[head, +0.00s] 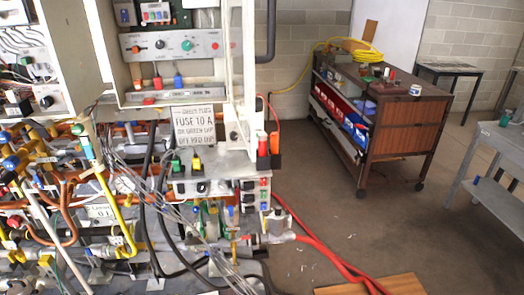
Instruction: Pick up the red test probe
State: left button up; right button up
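A red upright piece (262,143), which looks like the red test probe, stands at the right edge of the heater panel, beside an orange-and-black piece (275,144). It is small, and I cannot make out its tip or how it is held. Another small red handle (157,82) stands next to a blue one (178,80) below the grey control panel (172,44). Neither of my grippers shows in the head view.
Dense pipes, valves and loose wires (130,170) fill the left side. Red hoses (318,245) run down to the floor. A brown cart (405,130) stands behind, a grey table (490,185) at right. The floor between (350,215) is mostly clear.

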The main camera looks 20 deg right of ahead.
aim_at(262, 135)
jog(key=z, duration=0.4)
jog(key=i+j+z, duration=0.15)
jog(key=j+z, duration=0.55)
jog(key=i+j+z, duration=0.1)
jog(key=j, duration=0.75)
jog(key=i+j+z, duration=0.1)
jog(key=j, duration=0.75)
